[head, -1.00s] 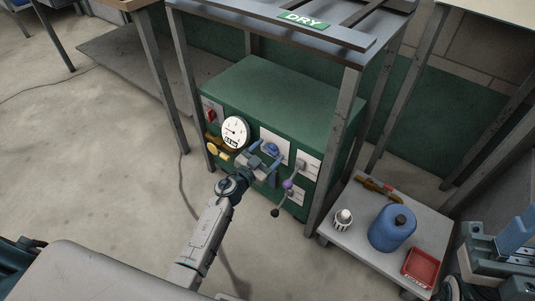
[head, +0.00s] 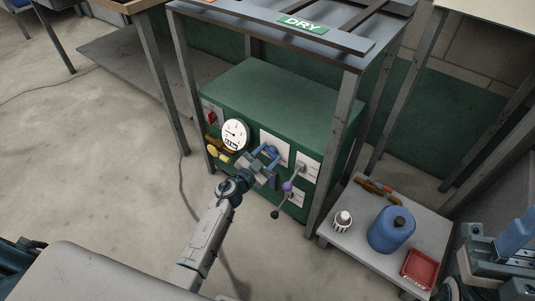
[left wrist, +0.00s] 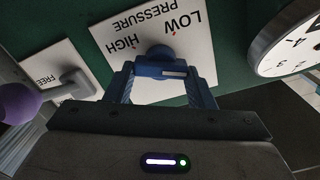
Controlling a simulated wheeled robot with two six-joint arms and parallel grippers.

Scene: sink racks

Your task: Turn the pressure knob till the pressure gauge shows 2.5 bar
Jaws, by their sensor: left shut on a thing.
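The blue pressure knob (head: 270,150) sits on a white plate on the front of the green cabinet. The left wrist view shows the knob (left wrist: 160,67) under the words LOW and HIGH PRESSURE, which appear upside down. My left gripper (head: 263,162) is shut on the knob, with a blue finger (left wrist: 203,90) on either side of it. The round white pressure gauge (head: 235,132) is left of the knob; its reading is too small to tell. The left wrist view cuts off the gauge (left wrist: 295,42), and its needle is hidden. My right gripper (head: 512,240) seems to be at the right edge, partly cut off.
A red switch (head: 211,117) and yellow fitting (head: 217,151) are left of the knob. A lever with a purple ball (head: 288,186) is close on the right. Rack legs flank the cabinet. A low table (head: 345,255) holds a blue jug (head: 391,229) and red tray (head: 419,268).

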